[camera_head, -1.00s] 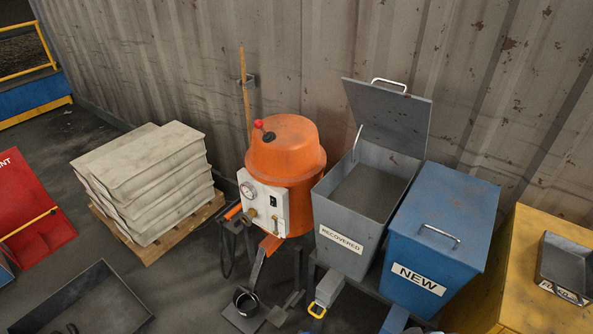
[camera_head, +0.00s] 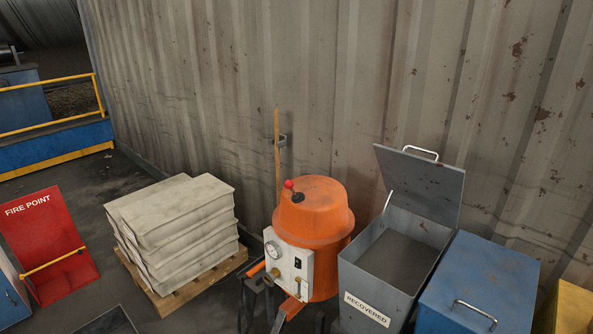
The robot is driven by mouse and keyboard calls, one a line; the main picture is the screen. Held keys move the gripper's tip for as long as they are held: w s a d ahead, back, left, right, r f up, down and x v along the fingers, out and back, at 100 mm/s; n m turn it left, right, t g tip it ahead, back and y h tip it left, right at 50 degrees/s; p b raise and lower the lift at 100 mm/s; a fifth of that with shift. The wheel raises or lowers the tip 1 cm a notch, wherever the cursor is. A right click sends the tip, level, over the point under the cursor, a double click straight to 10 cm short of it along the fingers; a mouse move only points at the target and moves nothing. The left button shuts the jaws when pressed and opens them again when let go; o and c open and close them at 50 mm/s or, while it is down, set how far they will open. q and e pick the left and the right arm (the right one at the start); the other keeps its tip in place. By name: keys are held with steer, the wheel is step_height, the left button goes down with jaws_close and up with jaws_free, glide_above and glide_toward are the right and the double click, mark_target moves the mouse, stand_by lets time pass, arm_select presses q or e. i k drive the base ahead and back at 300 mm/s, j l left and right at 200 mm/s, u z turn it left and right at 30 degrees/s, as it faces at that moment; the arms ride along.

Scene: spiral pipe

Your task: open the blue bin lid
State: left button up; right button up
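The blue bin (camera_head: 437,318) stands at the lower right, cut off by the bottom edge of the view. Its blue lid (camera_head: 487,278) lies flat and shut, with a metal handle (camera_head: 475,309) on its front part. The bin's front face is mostly out of view. Neither of my grippers shows in the head view.
Left of it, touching or nearly so, stands a grey bin labelled RECOVERED (camera_head: 371,307) with its lid (camera_head: 421,185) raised. An orange pot machine (camera_head: 314,212), stacked bags on a pallet (camera_head: 178,232) and a red fire point (camera_head: 48,245) are further left. A corrugated wall (camera_head: 350,80) runs behind.

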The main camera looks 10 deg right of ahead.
mark_target(482, 285)
steer(key=z, duration=1.5)
